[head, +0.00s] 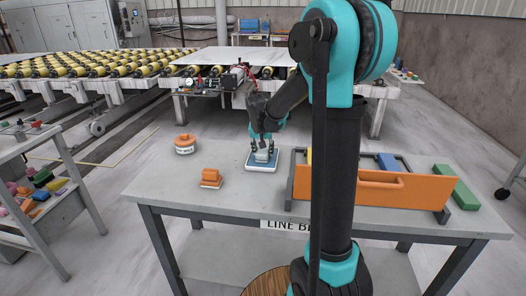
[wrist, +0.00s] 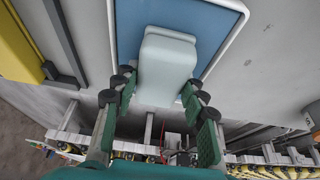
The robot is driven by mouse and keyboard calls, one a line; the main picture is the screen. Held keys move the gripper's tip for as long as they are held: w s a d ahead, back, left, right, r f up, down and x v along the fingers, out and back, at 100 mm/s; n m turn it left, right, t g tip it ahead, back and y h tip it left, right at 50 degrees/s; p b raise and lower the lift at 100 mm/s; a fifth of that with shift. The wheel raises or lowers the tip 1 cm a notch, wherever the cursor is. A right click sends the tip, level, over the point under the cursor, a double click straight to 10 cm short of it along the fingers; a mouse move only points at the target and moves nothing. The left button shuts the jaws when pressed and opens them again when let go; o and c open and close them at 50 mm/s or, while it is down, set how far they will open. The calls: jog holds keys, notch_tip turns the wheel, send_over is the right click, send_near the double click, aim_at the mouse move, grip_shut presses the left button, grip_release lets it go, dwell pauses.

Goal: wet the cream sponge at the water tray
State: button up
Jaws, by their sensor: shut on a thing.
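The water tray (head: 249,165) lies on the grey table, a flat blue tray with a white rim; it fills the top of the wrist view (wrist: 217,28). In the head view the sponge (head: 262,157) is partly hidden by the fingers.
An orange block on a pale base (head: 211,178) and a round orange-and-white item (head: 185,144) lie left of the tray. An orange-fronted caddy (head: 420,192) with coloured things stands close on the right. A cart (head: 50,205) is far left; rollers (head: 80,66) run behind.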

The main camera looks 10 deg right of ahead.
dwell(0.3)
jog(key=shift+r, duration=3.45)
